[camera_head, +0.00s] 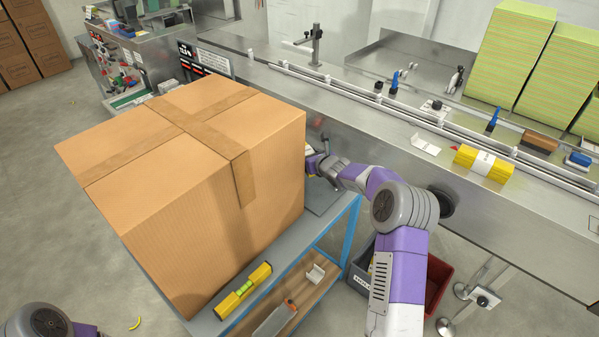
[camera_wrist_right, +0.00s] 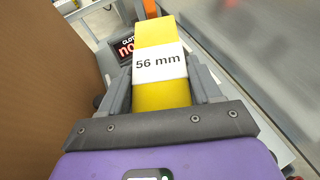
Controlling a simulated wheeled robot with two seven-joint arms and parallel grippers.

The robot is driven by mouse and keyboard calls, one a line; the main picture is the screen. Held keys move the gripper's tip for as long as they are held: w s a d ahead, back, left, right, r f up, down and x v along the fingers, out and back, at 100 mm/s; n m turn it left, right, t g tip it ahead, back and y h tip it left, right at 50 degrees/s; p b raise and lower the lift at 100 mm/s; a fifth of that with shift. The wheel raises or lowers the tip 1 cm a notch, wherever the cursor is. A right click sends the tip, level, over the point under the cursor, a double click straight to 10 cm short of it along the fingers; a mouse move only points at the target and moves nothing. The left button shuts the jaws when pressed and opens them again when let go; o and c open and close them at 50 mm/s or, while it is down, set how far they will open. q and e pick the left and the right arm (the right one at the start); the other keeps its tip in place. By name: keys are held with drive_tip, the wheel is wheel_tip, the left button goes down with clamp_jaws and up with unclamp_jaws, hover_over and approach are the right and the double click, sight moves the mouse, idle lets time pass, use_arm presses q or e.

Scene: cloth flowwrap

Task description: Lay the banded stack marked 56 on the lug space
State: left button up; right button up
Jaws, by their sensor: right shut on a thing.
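My right gripper (camera_wrist_right: 160,90) is shut on a yellow stack with a white band marked "56 mm" (camera_wrist_right: 162,66). In the head view the right gripper (camera_head: 314,165) is beside the right face of a large cardboard box, which partly hides it and the stack. The long steel machine (camera_head: 400,115) carries a rail channel; I cannot tell which part is the lug space. Another yellow stack with a white band (camera_head: 484,163) lies on the machine's near ledge. My left gripper is out of view.
The large cardboard box (camera_head: 205,180) stands on a blue-framed cart and rises close to the right arm. It also fills the left of the wrist view (camera_wrist_right: 40,90). Green stacks (camera_head: 510,50) stand at the back right.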

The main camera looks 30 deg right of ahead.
drive_tip(key=f, duration=0.3)
drive_tip(key=f+b, duration=0.1)
drive_tip(key=shift+s+f, duration=0.3)
drive_tip(key=shift+f, duration=0.05)
drive_tip(key=shift+w+f+b, duration=0.1)
drive_tip(key=shift+f+b, duration=0.65)
drive_tip(key=shift+f, duration=1.5)
drive_tip(key=shift+f, duration=0.1)
drive_tip(key=o, duration=0.8)
drive_tip(key=shift+c, duration=0.2)
